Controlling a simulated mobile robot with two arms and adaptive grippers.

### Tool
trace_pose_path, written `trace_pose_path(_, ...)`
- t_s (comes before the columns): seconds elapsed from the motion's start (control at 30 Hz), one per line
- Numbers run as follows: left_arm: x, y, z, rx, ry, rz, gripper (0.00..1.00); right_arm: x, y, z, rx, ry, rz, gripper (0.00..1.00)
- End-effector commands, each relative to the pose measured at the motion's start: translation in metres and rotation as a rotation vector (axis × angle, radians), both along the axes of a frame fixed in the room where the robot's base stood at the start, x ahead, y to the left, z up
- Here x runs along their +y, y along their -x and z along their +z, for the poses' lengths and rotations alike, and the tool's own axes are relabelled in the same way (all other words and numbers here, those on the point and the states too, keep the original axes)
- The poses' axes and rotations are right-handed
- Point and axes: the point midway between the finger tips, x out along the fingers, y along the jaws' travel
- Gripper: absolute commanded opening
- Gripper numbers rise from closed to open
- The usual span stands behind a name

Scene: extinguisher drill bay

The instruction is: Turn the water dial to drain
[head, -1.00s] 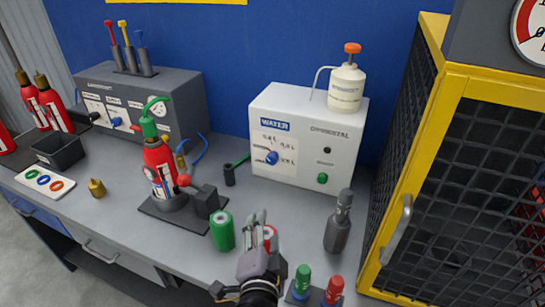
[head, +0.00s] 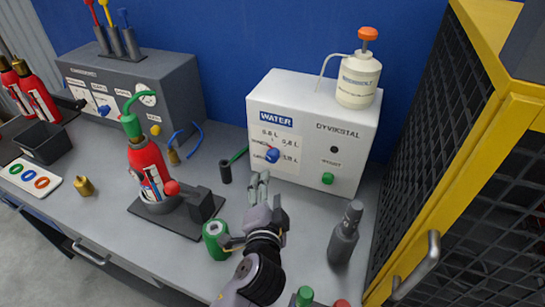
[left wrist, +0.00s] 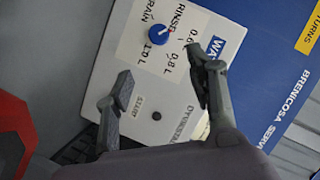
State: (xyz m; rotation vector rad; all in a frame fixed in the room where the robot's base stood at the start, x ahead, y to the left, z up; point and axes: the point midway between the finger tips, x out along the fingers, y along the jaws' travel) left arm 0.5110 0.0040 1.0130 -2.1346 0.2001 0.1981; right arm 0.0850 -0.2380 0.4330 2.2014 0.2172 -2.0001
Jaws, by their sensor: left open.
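The white water box (head: 255,105) stands at the back of the bench. Its blue water dial (head: 272,155) is low on the left of the front face, and it also shows in the left wrist view (left wrist: 159,34), ringed by labels reading rinse, drain and litre amounts. I cannot tell which label the dial points to. My left gripper (head: 260,182) is in front of the box, just below the dial and apart from it. In the left wrist view the open, empty fingers (left wrist: 167,68) are spread below the dial. My right gripper is not in view.
A red extinguisher (head: 147,165) stands in a holder left of my gripper, with a green can (head: 216,240) nearer. A grey bottle (head: 343,240) stands right. A white pump bottle (head: 358,82) sits on the box. A yellow-framed mesh cage (head: 450,150) bounds the right.

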Motion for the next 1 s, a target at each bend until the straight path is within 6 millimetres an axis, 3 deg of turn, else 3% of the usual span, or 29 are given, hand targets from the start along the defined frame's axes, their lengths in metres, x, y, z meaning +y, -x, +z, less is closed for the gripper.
trace_pose_path(0.17, -0.003, -0.040, -0.006, -0.001, -0.002, 0.001, 0.51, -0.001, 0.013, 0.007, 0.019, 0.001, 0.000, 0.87)
trace_pose_path(0.5, -0.007, -0.107, -0.022, 0.000, -0.001, 0.002, 0.51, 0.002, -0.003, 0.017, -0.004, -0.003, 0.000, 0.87)
trace_pose_path(0.7, -0.009, -0.127, -0.028, 0.000, 0.001, 0.000, 0.51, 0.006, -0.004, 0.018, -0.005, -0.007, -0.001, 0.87)
trace_pose_path(1.0, -0.009, -0.133, -0.030, 0.001, 0.002, 0.000, 0.51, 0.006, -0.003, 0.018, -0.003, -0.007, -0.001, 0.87)
